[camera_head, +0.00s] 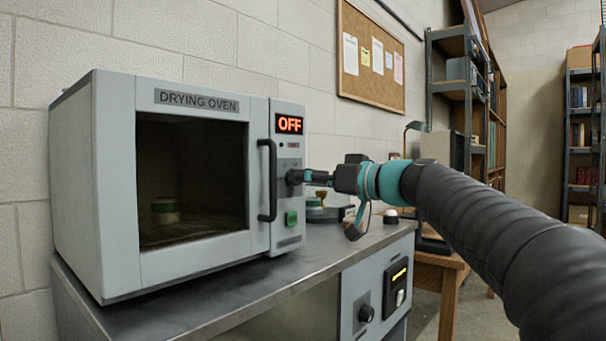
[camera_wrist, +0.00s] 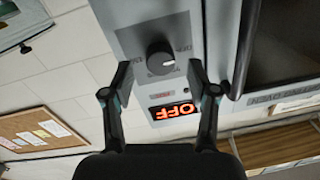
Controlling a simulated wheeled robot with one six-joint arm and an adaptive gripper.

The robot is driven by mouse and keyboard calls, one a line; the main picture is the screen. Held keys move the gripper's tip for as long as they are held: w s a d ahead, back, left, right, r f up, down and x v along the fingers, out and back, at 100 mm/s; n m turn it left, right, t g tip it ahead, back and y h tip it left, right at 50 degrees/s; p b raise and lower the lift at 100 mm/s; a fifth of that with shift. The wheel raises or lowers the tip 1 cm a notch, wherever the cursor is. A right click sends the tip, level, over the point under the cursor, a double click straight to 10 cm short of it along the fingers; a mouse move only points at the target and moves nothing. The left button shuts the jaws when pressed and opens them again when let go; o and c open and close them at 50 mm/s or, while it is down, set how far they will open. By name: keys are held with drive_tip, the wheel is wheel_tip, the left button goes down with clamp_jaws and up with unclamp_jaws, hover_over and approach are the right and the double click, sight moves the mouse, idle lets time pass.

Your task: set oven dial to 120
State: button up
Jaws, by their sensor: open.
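The drying oven (camera_head: 90,190) stands on a metal bench at the left, its door closed. Its display (camera_head: 289,124) reads OFF in orange; it also shows upside down in the wrist view (camera_wrist: 174,111). The black round dial (camera_wrist: 160,56) is on the control panel, with a light pointer mark and small print around it that I cannot read. My gripper (camera_head: 299,177) is at the panel below the display and hides most of the dial in the head view. In the wrist view my gripper (camera_wrist: 159,72) is open, one finger either side of the dial, with gaps; I see no contact.
A vertical black door handle (camera_head: 267,180) is just left of my gripper, close to one finger in the wrist view. Small items stand on the bench (camera_head: 250,283) behind my gripper. A jar (camera_head: 165,210) is inside the oven.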

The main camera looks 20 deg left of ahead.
drive_tip(key=shift+x, duration=0.9)
clamp_jaws()
